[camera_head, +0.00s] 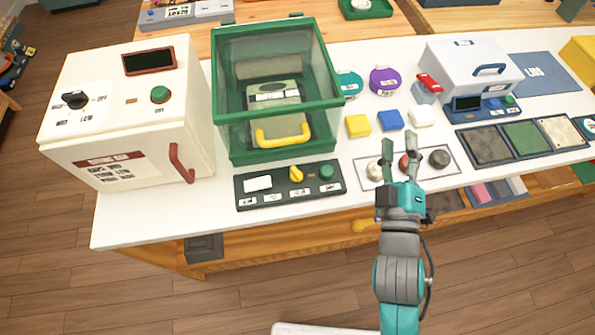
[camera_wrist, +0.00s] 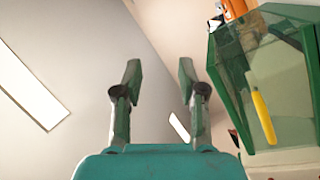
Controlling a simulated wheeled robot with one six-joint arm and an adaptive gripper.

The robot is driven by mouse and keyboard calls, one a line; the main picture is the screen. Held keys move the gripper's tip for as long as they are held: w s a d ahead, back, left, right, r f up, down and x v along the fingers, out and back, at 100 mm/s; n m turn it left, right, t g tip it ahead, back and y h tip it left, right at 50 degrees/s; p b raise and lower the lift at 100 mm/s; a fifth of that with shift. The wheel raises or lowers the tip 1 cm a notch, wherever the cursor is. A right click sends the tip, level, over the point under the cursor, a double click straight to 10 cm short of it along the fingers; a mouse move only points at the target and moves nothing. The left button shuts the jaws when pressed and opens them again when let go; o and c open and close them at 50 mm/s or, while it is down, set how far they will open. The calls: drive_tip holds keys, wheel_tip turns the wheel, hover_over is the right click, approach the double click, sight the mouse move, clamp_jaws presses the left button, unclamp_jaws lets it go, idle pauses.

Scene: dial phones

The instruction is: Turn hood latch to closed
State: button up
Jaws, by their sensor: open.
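A green-framed clear hood (camera_head: 325,95) stands on the white table over a grey-green device, with a yellow handle (camera_head: 283,137) at its lower front. The hood also shows at the right of the wrist view (camera_wrist: 290,90). A dark panel (camera_head: 270,194) lies in front of it, with a white label, a tilted yellow knob (camera_head: 296,174) that may be the hood latch, and a green button (camera_head: 326,172). The print by the knob is too small to read. My gripper (camera_head: 399,145) is open and empty, fingers pointing up, right of the panel and apart from the knob.
A white cabinet (camera_head: 75,135) with a black knob and red handle stands left of the hood. Three round samples on a tray (camera_head: 362,172) are close around my gripper. Yellow, blue and white blocks lie behind it. A white box (camera_head: 455,60) stands at the back right.

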drive_tip(key=a+f+m+g+y, duration=0.3)
drive_tip(key=f+g, duration=0.1)
drive_tip(key=f, duration=0.3)
drive_tip(key=g+y, duration=0.5)
drive_tip(key=y, duration=0.1)
approach(297, 172)
drive_tip(key=x, duration=0.9)
drive_tip(key=shift+w+a, duration=0.1)
drive_tip(key=shift+a, duration=0.05)
clamp_jaws()
